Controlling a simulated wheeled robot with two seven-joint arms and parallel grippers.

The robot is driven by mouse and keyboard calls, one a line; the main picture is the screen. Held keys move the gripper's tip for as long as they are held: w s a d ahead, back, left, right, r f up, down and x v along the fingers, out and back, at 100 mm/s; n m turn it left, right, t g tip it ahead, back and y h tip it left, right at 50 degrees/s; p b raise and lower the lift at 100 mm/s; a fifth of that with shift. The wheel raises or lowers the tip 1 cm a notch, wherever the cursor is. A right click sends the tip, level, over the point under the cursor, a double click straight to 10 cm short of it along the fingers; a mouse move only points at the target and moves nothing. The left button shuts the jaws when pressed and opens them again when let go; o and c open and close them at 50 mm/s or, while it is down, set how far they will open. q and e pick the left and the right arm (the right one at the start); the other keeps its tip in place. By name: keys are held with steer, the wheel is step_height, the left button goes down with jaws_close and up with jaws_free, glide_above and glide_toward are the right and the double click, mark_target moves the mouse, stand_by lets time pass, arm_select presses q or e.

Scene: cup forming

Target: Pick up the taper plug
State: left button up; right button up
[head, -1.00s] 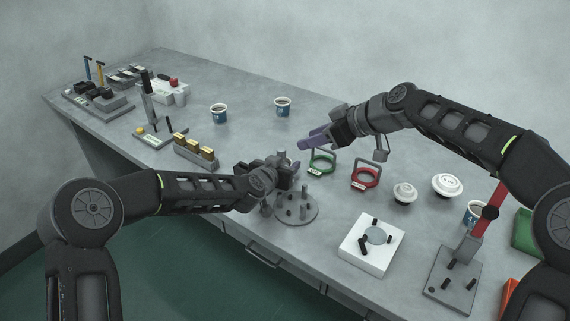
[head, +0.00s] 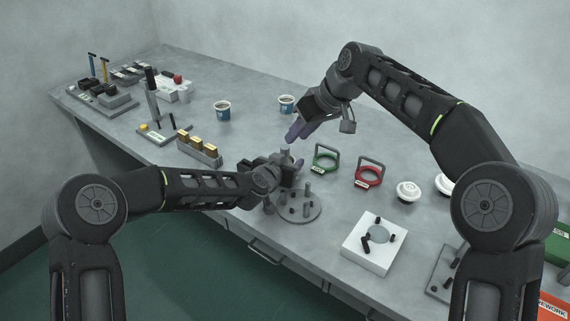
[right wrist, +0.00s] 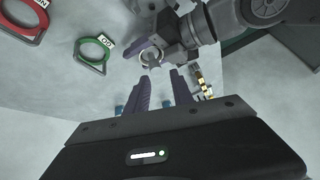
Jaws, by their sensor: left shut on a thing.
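My left gripper (head: 290,166) is shut on a small grey round piece (head: 285,156), apparently the taper plug, above the round grey pin stand (head: 312,212). In the right wrist view the piece (right wrist: 151,58) shows as a grey ring-like end beside my left gripper's purple finger. My right gripper (head: 295,134) is above and behind the held piece. In the right wrist view, its two purple fingers (right wrist: 161,82) are apart with nothing between them, and the piece lies just beyond their tips. The lower part of the piece is hidden by the left gripper.
Green (head: 326,158) and red (head: 369,174) ring gauges stand to the right of the grippers. A white block (head: 362,257) with a round recess is nearer the front. A gold-block rack (head: 199,153) and paper cups (head: 222,108) are left and behind. Bare table lies between.

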steer(key=r+m+h, duration=0.1)
steer(key=a+r+m+h, duration=0.2)
steer(key=r+m, duration=0.1)
steer(key=shift+s+a+h, duration=0.15)
steer(key=shift+s+h, duration=0.2)
steer(key=shift+h, duration=0.05)
glide_above(285, 147)
steer(key=s, duration=0.2)
steer(key=f, duration=0.6)
steer(key=shift+s+d+f, duration=0.1)
steer(key=shift+s+d, duration=0.1)
steer(key=shift+d, duration=0.05)
steer(key=shift+x, duration=2.65)
